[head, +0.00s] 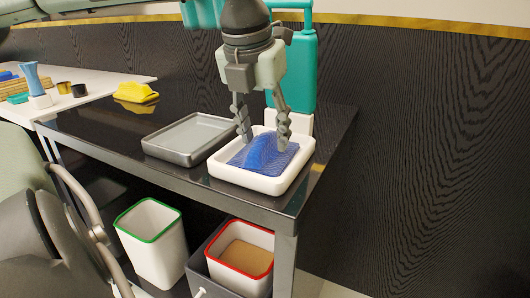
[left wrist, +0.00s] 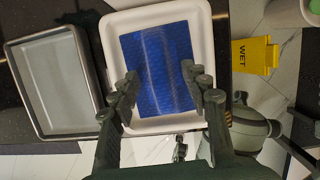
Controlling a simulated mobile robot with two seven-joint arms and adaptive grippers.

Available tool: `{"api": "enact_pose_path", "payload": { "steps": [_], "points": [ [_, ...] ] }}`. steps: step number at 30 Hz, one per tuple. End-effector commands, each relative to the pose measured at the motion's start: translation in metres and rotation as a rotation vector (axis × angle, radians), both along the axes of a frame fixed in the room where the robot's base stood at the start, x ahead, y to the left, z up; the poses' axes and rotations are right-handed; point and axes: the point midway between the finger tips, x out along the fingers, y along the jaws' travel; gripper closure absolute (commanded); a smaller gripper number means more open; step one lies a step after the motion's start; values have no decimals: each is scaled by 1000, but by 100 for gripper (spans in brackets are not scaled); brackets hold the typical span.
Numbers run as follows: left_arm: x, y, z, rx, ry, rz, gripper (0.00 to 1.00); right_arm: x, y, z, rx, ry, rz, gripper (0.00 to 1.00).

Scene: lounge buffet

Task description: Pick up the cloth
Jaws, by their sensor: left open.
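The blue cloth (head: 262,156) lies in a white tray (head: 228,176) at the right end of the black counter. It has a raised fold along its middle. My left gripper (head: 263,146) is open with its fingers pointing down over the cloth, one on each side of the fold. In the left wrist view the cloth (left wrist: 158,62) lies between and ahead of the open fingers (left wrist: 163,95). I cannot tell whether the fingertips touch it. My right gripper does not show in these frames.
A grey metal tray (head: 186,158) stands just left of the white tray. A teal bottle-like object (head: 303,65) stands behind the gripper. A yellow object (head: 136,93) sits further left on the counter. White bins with green (head: 150,240) and red (head: 240,280) rims stand below.

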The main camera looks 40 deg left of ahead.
Motion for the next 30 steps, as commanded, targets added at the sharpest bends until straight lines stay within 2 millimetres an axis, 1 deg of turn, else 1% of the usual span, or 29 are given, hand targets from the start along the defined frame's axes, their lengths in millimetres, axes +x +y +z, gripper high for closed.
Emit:
{"api": "enact_pose_path", "payload": {
  "steps": [5,6,15,17,26,30],
  "points": [
    [0,0,0,0,0,0,53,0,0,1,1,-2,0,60],
    [0,0,0,0,0,0,56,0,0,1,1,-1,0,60],
    [0,0,0,0,0,0,93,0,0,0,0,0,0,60],
    [0,0,0,0,0,0,100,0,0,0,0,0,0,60],
    [0,0,1,0,-1,0,100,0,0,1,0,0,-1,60],
    [0,0,9,1,-2,1,100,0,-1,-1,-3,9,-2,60]
  ]
}}
